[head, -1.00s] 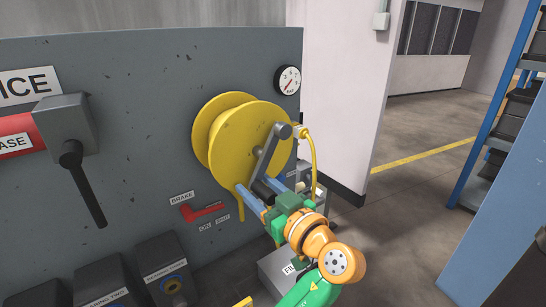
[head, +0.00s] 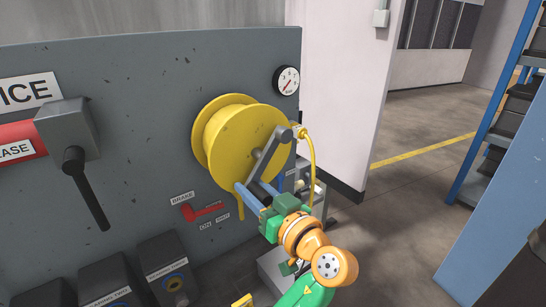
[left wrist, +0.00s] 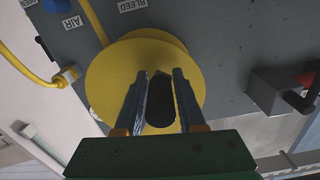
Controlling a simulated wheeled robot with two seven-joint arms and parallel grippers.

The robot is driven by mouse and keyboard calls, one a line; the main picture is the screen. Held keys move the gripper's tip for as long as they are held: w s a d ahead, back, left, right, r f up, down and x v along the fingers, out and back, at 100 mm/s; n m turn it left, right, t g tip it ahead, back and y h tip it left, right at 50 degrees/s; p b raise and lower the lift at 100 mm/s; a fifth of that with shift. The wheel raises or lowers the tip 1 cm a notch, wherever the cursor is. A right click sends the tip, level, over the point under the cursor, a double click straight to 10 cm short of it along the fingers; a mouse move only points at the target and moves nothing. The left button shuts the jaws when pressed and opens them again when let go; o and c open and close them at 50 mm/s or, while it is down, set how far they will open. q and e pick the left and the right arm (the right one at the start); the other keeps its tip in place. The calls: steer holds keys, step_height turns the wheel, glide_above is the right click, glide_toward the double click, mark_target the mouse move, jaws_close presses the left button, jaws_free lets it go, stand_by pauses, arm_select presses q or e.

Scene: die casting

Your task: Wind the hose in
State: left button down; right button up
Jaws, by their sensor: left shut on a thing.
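The yellow hose reel (head: 240,140) is mounted on the grey panel, and its disc also shows in the left wrist view (left wrist: 110,75). The yellow hose (head: 312,165) hangs in a curve at the reel's right. A short yellow length (head: 240,208) shows below the reel. My right gripper is in neither view.
A red brake lever (head: 205,212) sits below left of the reel, near my left gripper. A round gauge (head: 286,80) is above right. A grey box with a black lever (head: 85,180) is at the left. Open floor (head: 400,200) lies to the right, before a blue rack (head: 500,100).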

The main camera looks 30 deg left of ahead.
arm_select(q)
steer(key=shift+s+r, duration=0.1)
steer(key=shift+r, duration=0.45)
steer(key=shift+s+a+m, duration=0.1)
steer(key=shift+m, duration=0.3)
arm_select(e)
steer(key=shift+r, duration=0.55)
arm_select(q)
steer(key=shift+s+a+r+m+p, duration=0.15)
steer(key=shift+r+m+p, duration=0.3)
steer(key=shift+p, duration=0.5)
steer(key=shift+s+m, duration=0.1)
steer(key=shift+m, duration=0.15)
steer(key=shift+s+f, duration=0.1)
steer(key=shift+f, duration=0.05)
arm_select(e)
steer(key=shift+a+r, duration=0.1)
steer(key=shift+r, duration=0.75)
